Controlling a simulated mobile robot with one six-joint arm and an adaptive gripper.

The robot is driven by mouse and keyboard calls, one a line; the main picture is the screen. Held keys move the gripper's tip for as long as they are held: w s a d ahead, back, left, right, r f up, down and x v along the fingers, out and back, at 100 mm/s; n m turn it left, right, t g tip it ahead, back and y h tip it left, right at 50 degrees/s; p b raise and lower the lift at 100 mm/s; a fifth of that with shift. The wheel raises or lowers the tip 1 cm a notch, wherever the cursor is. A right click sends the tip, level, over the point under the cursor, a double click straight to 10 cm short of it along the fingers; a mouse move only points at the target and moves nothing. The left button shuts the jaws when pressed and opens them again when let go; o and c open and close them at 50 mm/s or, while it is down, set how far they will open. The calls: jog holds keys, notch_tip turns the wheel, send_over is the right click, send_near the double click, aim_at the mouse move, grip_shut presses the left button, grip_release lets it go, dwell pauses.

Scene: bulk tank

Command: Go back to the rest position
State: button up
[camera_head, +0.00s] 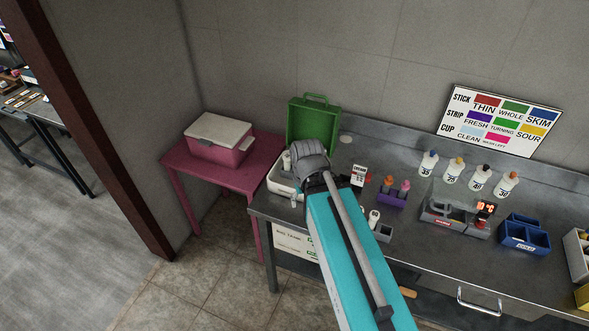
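My arm reaches up from the bottom edge, right of centre, as a long teal link that ends in a grey joint over the left end of the steel counter (420,240). My gripper cannot be made out; no fingers show past the grey joint. The joint hides part of a white tray (278,185) and the lower part of a green case (316,122).
A pink table (262,143) with a white-lidded pink cooler (220,139) stands left of the counter. Several bottles (453,170), a purple holder (392,197), a grey device (447,216) and a blue caddy (524,236) stand on the counter. A colour chart (500,121) is behind.

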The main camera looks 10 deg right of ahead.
jog(key=shift+f+b, duration=1.7)
jog(key=shift+f, duration=0.15)
